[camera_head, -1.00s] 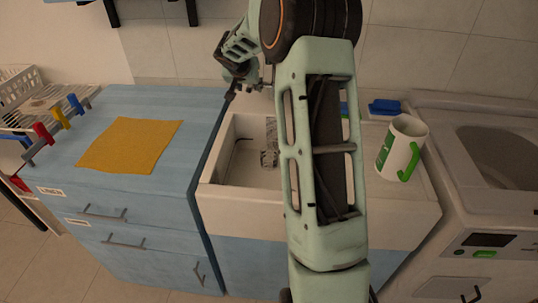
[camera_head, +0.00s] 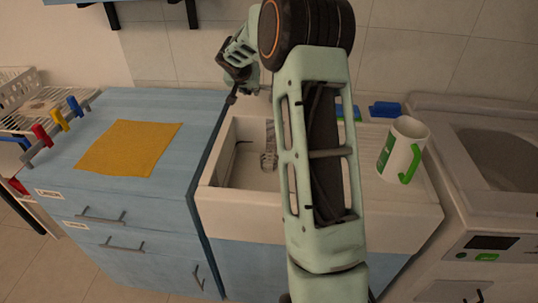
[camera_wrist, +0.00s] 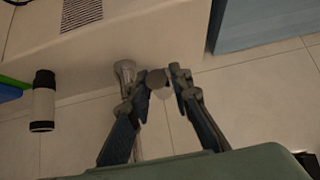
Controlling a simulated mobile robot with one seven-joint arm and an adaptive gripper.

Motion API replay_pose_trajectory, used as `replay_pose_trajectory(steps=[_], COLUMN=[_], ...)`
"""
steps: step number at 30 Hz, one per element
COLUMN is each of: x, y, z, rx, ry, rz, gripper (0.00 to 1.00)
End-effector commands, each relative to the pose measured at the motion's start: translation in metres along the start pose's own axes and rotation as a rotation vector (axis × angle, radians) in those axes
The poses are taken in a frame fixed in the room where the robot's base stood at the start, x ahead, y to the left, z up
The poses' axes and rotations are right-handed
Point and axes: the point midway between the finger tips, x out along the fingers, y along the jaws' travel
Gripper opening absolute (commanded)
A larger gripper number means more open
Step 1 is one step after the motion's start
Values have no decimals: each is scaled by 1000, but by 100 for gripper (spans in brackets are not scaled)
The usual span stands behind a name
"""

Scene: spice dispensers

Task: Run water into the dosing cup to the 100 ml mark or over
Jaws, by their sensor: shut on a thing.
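My gripper (camera_wrist: 160,84) is at the wall side of the sink, its fingers either side of a small round grey knob (camera_wrist: 157,79), which looks like the tap's handle. It is shut on that knob. A pale metal tap part (camera_wrist: 125,72) stands beside the left finger in the wrist view. In the head view my gripper (camera_head: 233,88) is small and dark behind the sink. My arm hides the sink's right part. I cannot make out running water or a level.
A white mug with a green handle (camera_head: 402,150) stands on the drainboard right of my arm. A blue sponge-like block (camera_head: 385,109) lies behind it. A yellow cloth (camera_head: 128,148) lies on the blue counter (camera_head: 170,105). A black-topped white cylinder (camera_wrist: 43,100) stands left in the wrist view.

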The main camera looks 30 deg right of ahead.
Motion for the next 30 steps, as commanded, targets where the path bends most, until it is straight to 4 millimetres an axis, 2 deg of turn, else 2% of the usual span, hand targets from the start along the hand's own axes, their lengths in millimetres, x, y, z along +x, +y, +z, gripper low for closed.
replay_pose_trajectory(steps=[14, 30], x=[-12, -12], y=[-1, -1], z=[-17, -17], rx=[0, 0], ry=[3, 3], rz=[-1, -2], gripper=[8, 8])
